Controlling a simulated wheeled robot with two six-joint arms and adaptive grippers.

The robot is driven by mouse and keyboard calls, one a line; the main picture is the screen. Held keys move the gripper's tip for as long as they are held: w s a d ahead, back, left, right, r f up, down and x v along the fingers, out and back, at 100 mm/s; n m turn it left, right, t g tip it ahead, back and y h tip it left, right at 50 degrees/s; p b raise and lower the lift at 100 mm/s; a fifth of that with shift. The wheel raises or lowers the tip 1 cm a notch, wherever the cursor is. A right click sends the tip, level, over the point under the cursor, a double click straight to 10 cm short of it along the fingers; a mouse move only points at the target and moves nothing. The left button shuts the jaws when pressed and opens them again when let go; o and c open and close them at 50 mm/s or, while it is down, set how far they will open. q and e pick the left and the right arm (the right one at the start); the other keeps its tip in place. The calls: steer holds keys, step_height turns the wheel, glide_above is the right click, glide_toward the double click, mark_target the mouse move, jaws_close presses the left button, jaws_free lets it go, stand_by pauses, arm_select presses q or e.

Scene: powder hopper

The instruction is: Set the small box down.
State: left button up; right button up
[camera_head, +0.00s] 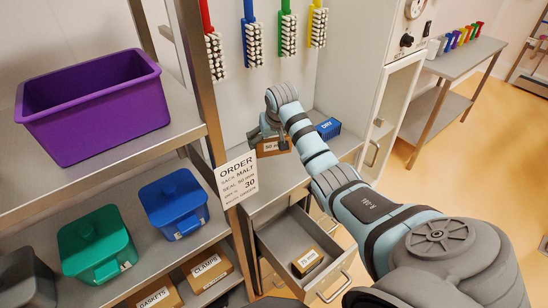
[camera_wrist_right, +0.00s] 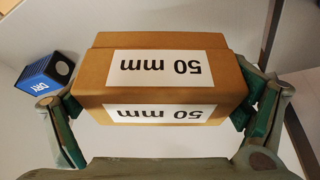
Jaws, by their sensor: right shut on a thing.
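The small brown box (camera_head: 272,148) carries a white "50 mm" label. My right gripper (camera_head: 268,138) is shut on it, over the back part of the counter. In the right wrist view the box (camera_wrist_right: 160,82) fills the middle, with a green-padded finger against each end and its label upside down. I cannot tell whether its underside touches the counter (camera_head: 268,192). My left gripper is not in view.
A blue "DRY" box (camera_head: 328,128) stands on the counter right of the held box. Below, a drawer (camera_head: 283,238) is pulled open with another small labelled box (camera_head: 307,261) inside. A shelf post with an order card (camera_head: 237,180) stands to the left.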

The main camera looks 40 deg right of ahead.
glide_toward(267, 168)
steer(key=shift+w+d+r, duration=0.1)
steer(key=shift+w+d, duration=0.35)
steer(key=shift+w, duration=0.4)
steer(key=x, duration=0.3)
steer(key=b+x, duration=0.1)
steer(key=x, duration=0.1)
steer(key=shift+s+a+f, duration=0.1)
steer(key=shift+a+f, duration=0.3)
steer(key=shift+s+f, duration=0.1)
steer(key=shift+s, duration=0.15)
steer(key=shift+s+r, duration=0.3)
steer(key=shift+s, duration=0.05)
steer(key=shift+f, duration=0.1)
steer(key=shift+w+f, duration=0.1)
steer(key=shift+f, duration=0.1)
steer(key=o, duration=0.9)
steer(key=shift+w, duration=0.1)
steer(key=shift+r, duration=0.4)
steer(key=p+v, duration=0.2)
steer(key=v, duration=0.9)
steer(key=shift+a+r+p, duration=0.1)
steer(key=shift+r+p, duration=0.3)
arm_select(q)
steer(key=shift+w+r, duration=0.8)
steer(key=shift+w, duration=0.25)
